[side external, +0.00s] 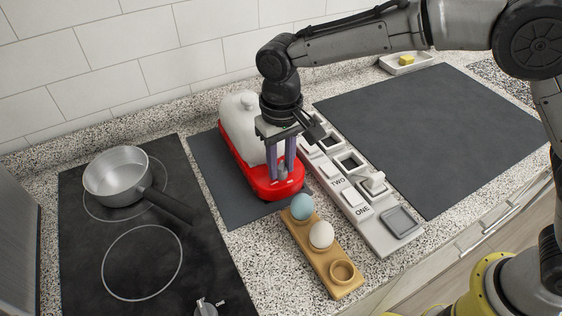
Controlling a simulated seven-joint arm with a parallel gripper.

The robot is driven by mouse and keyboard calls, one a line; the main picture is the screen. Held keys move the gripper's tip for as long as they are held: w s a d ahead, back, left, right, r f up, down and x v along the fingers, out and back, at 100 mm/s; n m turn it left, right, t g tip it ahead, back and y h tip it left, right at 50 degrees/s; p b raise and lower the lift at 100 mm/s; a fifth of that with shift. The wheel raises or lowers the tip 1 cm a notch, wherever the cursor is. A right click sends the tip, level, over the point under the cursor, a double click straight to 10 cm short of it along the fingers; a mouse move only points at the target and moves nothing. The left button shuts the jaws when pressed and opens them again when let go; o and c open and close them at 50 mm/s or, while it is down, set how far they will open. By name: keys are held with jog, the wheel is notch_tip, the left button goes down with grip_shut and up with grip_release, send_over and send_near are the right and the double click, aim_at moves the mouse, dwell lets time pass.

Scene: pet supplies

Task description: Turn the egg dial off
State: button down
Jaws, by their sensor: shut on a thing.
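A red egg cooker (226,140) with a white domed lid (243,124) stands on a dark mat by the wall. Its small grey egg dial (283,174) is on top of the red front end. My gripper (282,172) points straight down over that end. Its two purple fingers are shut on the dial, one on each side. The fingers partly hide the dial, and I cannot read which way it is set.
A wooden egg holder (322,262) with a blue egg (302,207) and a white egg (321,235) stands in front. A grey labelled switch panel (379,236) lies close on the right. A saucepan (118,177) stands on the hob at left. A large dark mat (430,130) is bare.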

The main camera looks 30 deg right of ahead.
aim_at(281, 165)
jog(key=n, duration=0.4)
jog(key=shift+n, duration=0.3)
jog(key=shift+r+n, duration=0.1)
jog(key=shift+n, duration=1.8)
jog(key=c, duration=0.6)
grip_release()
notch_tip(281, 165, up, 14)
